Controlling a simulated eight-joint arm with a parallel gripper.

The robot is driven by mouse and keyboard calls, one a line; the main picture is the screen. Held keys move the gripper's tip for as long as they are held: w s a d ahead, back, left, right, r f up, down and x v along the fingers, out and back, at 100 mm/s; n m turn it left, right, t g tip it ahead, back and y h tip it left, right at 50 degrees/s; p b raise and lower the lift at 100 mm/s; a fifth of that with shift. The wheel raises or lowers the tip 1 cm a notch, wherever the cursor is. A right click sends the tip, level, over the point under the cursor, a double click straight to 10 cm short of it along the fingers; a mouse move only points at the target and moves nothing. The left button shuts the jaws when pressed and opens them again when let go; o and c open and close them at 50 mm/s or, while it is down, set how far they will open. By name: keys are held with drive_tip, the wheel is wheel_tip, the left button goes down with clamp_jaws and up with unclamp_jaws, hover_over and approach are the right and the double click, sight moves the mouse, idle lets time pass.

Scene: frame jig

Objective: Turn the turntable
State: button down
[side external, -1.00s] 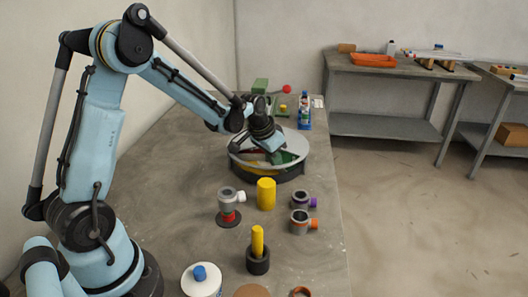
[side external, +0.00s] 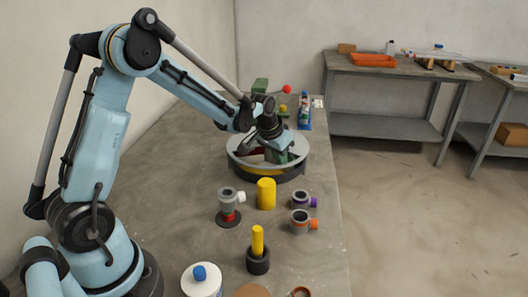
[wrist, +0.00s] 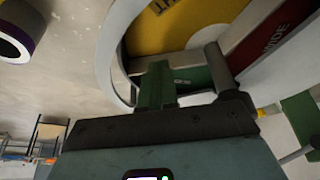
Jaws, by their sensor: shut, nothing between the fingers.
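The turntable (side external: 240,166) is a round disc with a pale rim on a dark base, towards the far end of the bench. The wrist view shows its yellow sector (wrist: 185,28), a red lettered sector and white and green parts. A grey post (wrist: 217,68) stands up from it. My gripper (side external: 278,157) is shut and empty, low over the disc's right part. Its green fingers (wrist: 157,85) are beside the post, to its left in the wrist view. I cannot tell whether they touch it.
A yellow cylinder (side external: 266,193), a grey fitting with a white cap (side external: 229,199) and two grey cups with purple (side external: 301,199) and orange ends stand in front. A green device with a red knob (side external: 287,89) is behind. The bench's right edge is close to the turntable.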

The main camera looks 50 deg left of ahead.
drive_tip(key=v, duration=0.9)
drive_tip(key=shift+r, duration=0.2)
drive_tip(key=c, duration=1.7)
unclamp_jaws()
drive_tip(key=shift+s+a+r, duration=0.1)
drive_tip(key=shift+r, duration=0.15)
drive_tip(key=shift+o, duration=1.3)
drive_tip(key=shift+w+a+r+n, duration=0.15)
drive_tip(key=shift+w+r+n, duration=0.1)
drive_tip(key=shift+n, duration=0.05)
drive_tip(key=o, duration=0.7)
drive_tip(key=w+a+r+n+g, duration=0.1)
drive_tip(key=n, duration=0.1)
drive_tip(key=w+a+r+n+g, duration=0.1)
drive_tip(key=w+a+r+n, duration=0.1)
drive_tip(key=n, duration=0.1)
drive_tip(key=shift+w+a+r, duration=0.2)
drive_tip(key=shift+a+r, duration=0.05)
drive_tip(key=shift+o, duration=0.2)
drive_tip(key=a+r+n, duration=0.1)
drive_tip(key=r+n+g, duration=0.1)
drive_tip(key=n, duration=0.1)
drive_tip(key=a+r+n+g, duration=0.1)
drive_tip(key=n, duration=0.1)
drive_tip(key=shift+w+a+h, duration=0.3)
drive_tip(key=shift+n, duration=0.6)
wheel_tip(320, 180, down, 12)
drive_tip(key=shift+s+a+r, duration=0.1)
drive_tip(key=shift+a+r, duration=0.1)
drive_tip(key=shift+r, duration=0.05)
